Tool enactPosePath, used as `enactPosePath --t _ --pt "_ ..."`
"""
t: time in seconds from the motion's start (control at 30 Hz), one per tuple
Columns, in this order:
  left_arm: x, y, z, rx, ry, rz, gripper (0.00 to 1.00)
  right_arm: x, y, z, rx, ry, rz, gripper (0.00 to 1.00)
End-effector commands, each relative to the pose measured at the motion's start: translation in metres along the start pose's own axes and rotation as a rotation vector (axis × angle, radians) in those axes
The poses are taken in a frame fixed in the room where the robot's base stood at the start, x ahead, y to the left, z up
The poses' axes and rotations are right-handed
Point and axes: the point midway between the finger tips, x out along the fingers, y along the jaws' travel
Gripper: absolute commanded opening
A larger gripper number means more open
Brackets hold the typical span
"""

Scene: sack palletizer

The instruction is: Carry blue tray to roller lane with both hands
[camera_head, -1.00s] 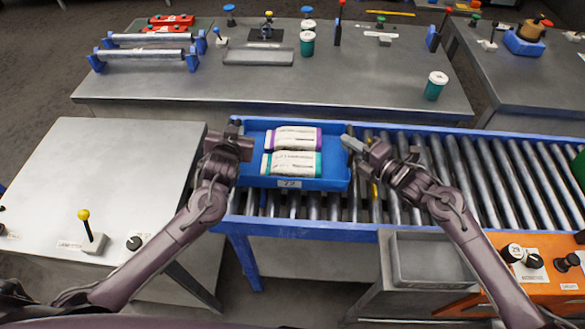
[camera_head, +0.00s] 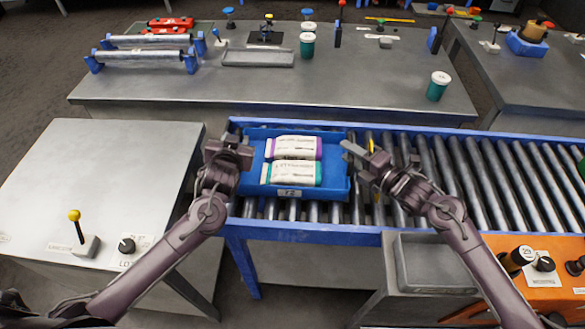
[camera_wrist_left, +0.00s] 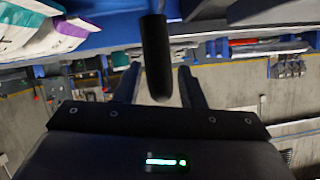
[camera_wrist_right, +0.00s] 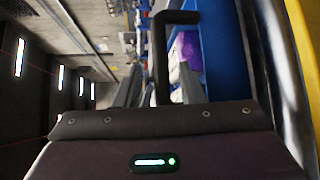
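The blue tray (camera_head: 336,187) rests on the rollers at the left end of the roller lane (camera_head: 440,165). Two white sacks lie in it, one with purple ends (camera_head: 293,147) and one with teal ends (camera_head: 291,173). My left gripper (camera_head: 229,148) is at the tray's left end with its fingers apart. My right gripper (camera_head: 360,148) is just off the tray's right end, fingers also apart. In each wrist view a dark bar stands between or before the spread fingers; whether it touches them I cannot tell.
A grey table (camera_head: 95,195) with a yellow-knobbed lever (camera_head: 76,228) stands at the left. A long workbench (camera_head: 270,88) with a green-and-white jar (camera_head: 438,87) lies behind the lane. An orange control panel (camera_head: 545,270) is at the front right. The lane's rollers right of my right gripper are clear.

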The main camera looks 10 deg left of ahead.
Motion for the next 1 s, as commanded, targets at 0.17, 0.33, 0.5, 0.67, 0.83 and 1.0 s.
enactPosePath --t 0.17,0.33,0.5,0.67,0.83,1.0 --pt "-0.009 0.001 0.001 0.0 -0.001 0.002 0.36 0.0 0.0 -0.001 0.0 0.001 0.0 0.36" --pt "-0.04 0.001 0.001 0.0 -0.001 0.004 0.36 0.0 0.0 -0.001 0.0 0.001 0.0 0.36" --pt "-0.077 0.001 0.001 -0.002 -0.002 0.004 0.36 0.0 0.0 -0.001 0.0 0.001 0.0 0.36" --pt "-0.104 0.001 0.001 -0.001 -0.001 0.003 0.36 0.0 0.0 -0.001 0.001 0.001 0.0 0.36" --pt "-0.118 0.0 0.001 0.0 -0.001 0.0 0.36 -0.001 0.0 -0.001 0.0 0.001 0.0 0.36" --pt "-0.121 0.0 0.0 0.001 0.0 0.0 0.36 -0.017 -0.002 -0.001 0.0 0.001 -0.003 0.36"
